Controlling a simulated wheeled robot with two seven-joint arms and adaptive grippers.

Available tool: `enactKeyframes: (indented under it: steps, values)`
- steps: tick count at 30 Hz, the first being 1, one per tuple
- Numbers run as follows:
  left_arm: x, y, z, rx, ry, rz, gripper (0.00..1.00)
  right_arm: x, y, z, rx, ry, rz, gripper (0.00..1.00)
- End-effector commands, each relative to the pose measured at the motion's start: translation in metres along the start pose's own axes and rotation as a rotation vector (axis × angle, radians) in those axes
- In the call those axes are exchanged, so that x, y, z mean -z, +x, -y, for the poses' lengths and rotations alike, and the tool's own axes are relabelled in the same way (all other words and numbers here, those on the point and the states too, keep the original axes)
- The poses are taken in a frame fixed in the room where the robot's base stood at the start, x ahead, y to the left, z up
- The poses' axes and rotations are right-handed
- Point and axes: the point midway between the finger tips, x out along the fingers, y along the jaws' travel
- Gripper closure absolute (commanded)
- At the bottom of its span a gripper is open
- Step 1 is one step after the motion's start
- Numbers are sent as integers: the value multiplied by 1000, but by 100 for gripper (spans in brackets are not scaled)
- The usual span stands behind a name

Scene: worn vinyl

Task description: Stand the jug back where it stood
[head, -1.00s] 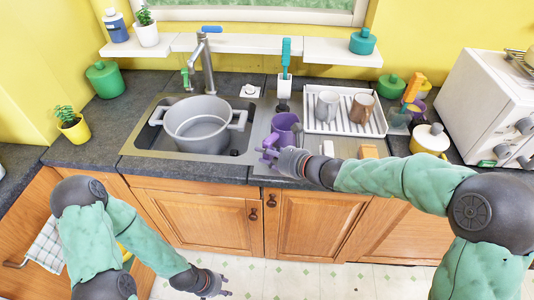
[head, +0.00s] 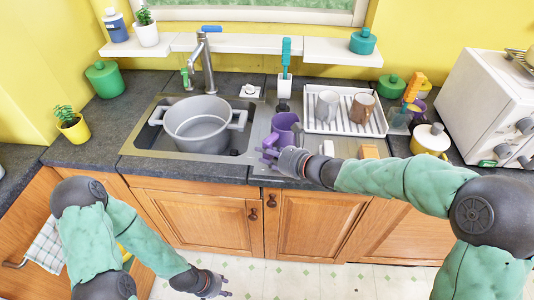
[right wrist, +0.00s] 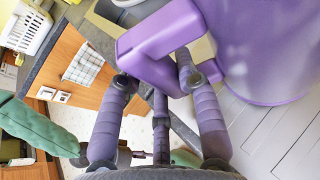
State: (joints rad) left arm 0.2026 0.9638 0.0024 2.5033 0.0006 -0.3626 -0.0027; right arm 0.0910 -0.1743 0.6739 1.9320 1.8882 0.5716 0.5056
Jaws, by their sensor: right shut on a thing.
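The purple jug (head: 286,127) stands upright, as far as I can see, on the ridged drainboard just right of the sink. Its handle points toward the front left. My right gripper (head: 271,152) is at the handle. In the right wrist view the jug's body (right wrist: 265,50) fills the upper right, and the fingers of my right gripper (right wrist: 155,80) are closed around the handle (right wrist: 150,50). The underside of the jug is partly hidden, so I cannot tell whether it touches the drainboard. My left gripper (head: 222,286) hangs low over the floor, away from the counter, with its fingers apart.
A large grey pot (head: 198,124) sits in the sink left of the jug. A white dish rack (head: 350,122) with two mugs stands to its right. A soap brush in a white holder (head: 284,88) is behind it.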

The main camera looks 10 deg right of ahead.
Motion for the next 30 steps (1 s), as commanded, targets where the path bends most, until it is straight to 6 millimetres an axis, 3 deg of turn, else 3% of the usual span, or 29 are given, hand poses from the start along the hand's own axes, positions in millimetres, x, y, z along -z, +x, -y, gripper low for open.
enactKeyframes:
  steps: [30]
  values:
    - [0,8,3,0,0,0,60,7,3,0,1,-2,2,100]
